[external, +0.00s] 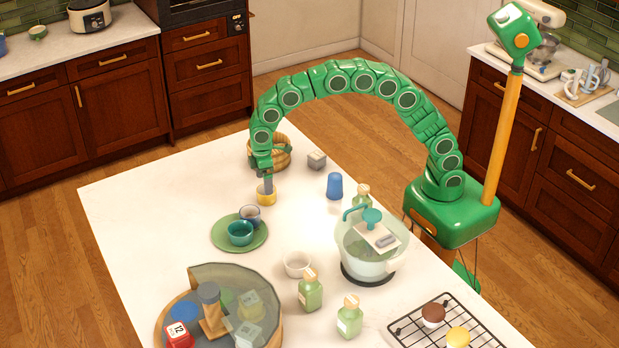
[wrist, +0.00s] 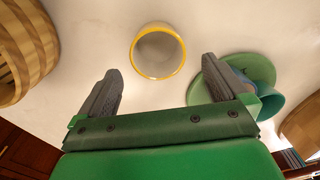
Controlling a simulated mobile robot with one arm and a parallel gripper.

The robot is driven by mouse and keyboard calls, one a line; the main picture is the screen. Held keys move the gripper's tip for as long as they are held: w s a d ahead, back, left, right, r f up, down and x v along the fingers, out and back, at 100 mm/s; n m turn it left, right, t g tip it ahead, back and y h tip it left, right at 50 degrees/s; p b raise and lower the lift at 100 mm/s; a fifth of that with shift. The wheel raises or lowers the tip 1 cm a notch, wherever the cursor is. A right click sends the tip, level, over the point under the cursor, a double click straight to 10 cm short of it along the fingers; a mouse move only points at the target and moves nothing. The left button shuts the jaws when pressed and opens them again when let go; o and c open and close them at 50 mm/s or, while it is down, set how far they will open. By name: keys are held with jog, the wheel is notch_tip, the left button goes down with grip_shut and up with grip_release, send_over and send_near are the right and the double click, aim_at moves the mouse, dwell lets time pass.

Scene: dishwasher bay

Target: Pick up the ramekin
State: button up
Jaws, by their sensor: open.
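A small round yellow ramekin (external: 265,199) stands upright on the white countertop, directly below my gripper in the external view. In the wrist view the ramekin (wrist: 158,75) shows its yellow rim and pale inside, just ahead of and between the fingertips. My gripper (external: 265,180) points down at it, and its two grey fingers are spread apart and empty. In the wrist view my gripper (wrist: 160,67) has a finger on either side of the ramekin, with visible gaps. The remaining height between fingertips and ramekin is hard to tell.
A woven basket (external: 284,158) stands just behind the ramekin. A green plate (external: 219,240) with two cups lies in front of it; it also shows in the wrist view (wrist: 262,68). A blue cup (external: 335,183) and white bowl (external: 297,265) stand further off. Counter to the left is clear.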

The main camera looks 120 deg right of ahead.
jog(key=shift+s+f, duration=0.15)
jog(key=shift+f, duration=1.55)
jog(key=shift+s+f, duration=0.1)
jog(key=shift+f, duration=1.55)
jog(key=shift+c, duration=0.3)
jog(key=c, duration=1)
jog(key=shift+r, duration=0.2)
jog(key=shift+c, duration=0.2)
